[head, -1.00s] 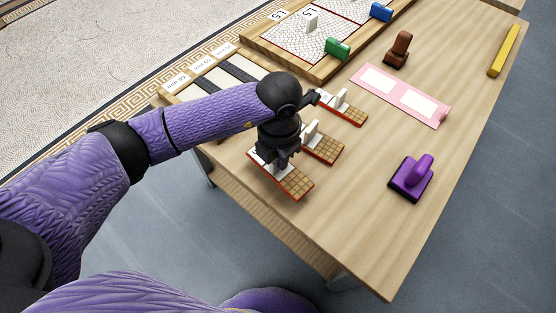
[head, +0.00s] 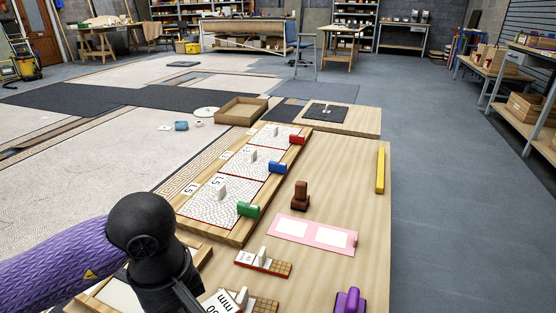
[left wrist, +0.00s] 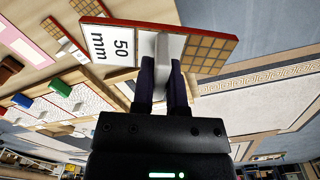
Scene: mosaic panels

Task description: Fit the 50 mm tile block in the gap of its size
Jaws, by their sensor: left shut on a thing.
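My left gripper (left wrist: 163,80) is shut on the upright pale handle of the 50 mm tile block (left wrist: 205,50). In the left wrist view, the block has a white end printed "50 mm", a brown gridded tile end and red edges. In the head view, my left arm comes in from the lower left, and its fingers are mostly hidden or cut off. A white label reading "mm" (head: 221,303) shows at the bottom edge there. The panel with the gaps (head: 110,292) is largely hidden behind my arm. My right gripper is in neither view.
Another tile block (head: 278,268) with a handle stands on the table. Behind it lies a wooden tray (head: 240,236) of white mosaic panels with green, blue and red blocks. A pink plate (head: 312,248), a brown stamp (head: 301,196), a purple tool (head: 350,300) and a yellow bar (head: 380,168) lie to the right.

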